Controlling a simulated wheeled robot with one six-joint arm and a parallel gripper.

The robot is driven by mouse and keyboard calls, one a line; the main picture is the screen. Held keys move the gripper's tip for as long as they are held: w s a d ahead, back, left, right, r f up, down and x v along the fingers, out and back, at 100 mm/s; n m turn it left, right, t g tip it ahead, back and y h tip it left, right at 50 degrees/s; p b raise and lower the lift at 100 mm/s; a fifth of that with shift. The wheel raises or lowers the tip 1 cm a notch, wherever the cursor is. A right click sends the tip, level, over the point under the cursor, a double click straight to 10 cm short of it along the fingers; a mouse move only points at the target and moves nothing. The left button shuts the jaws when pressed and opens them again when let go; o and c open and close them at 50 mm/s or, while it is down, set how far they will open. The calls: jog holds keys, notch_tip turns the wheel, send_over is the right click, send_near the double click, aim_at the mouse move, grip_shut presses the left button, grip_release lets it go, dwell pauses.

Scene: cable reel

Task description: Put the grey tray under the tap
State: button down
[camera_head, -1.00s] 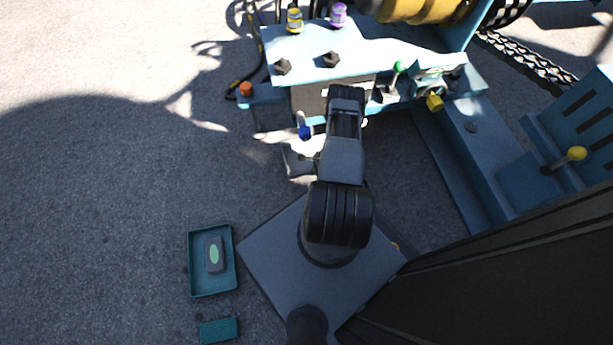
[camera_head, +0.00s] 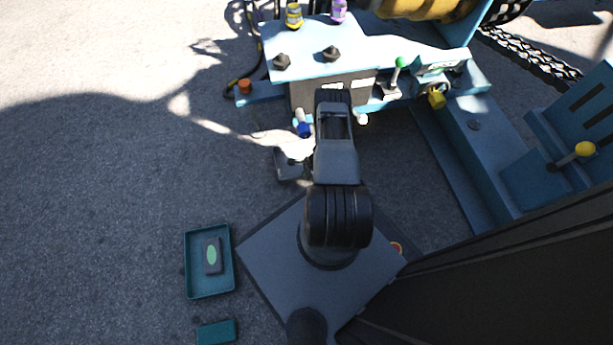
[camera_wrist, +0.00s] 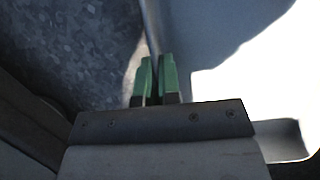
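The grey tray (camera_head: 287,170) is near the front of the blue machine, partly hidden behind my arm in the head view. A tap with a blue end (camera_head: 304,130) shows at the tray's far side in the picture; I cannot tell whether it is right over the tray. In the wrist view my gripper (camera_wrist: 156,78) has its two green fingers close together on the thin upright wall of the grey tray (camera_wrist: 200,45). Ground shows left of that wall and the partly sunlit tray inside right of it. In the head view my fingertips are hidden by the arm.
The blue machine (camera_head: 330,62) with knobs and levers stands ahead. A teal tray (camera_head: 190,275) holding a dark block with a green oval (camera_head: 212,255) lies at lower left, near a teal block (camera_head: 216,332). Open ground lies to the left.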

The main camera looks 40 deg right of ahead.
jog(key=shift+f, duration=0.15)
jog(key=c, duration=1.3)
grip_release()
jog(key=p+v, duration=0.5)
jog(key=v, duration=0.7)
jog(key=shift+r, duration=0.2)
jog(key=shift+s, duration=0.15)
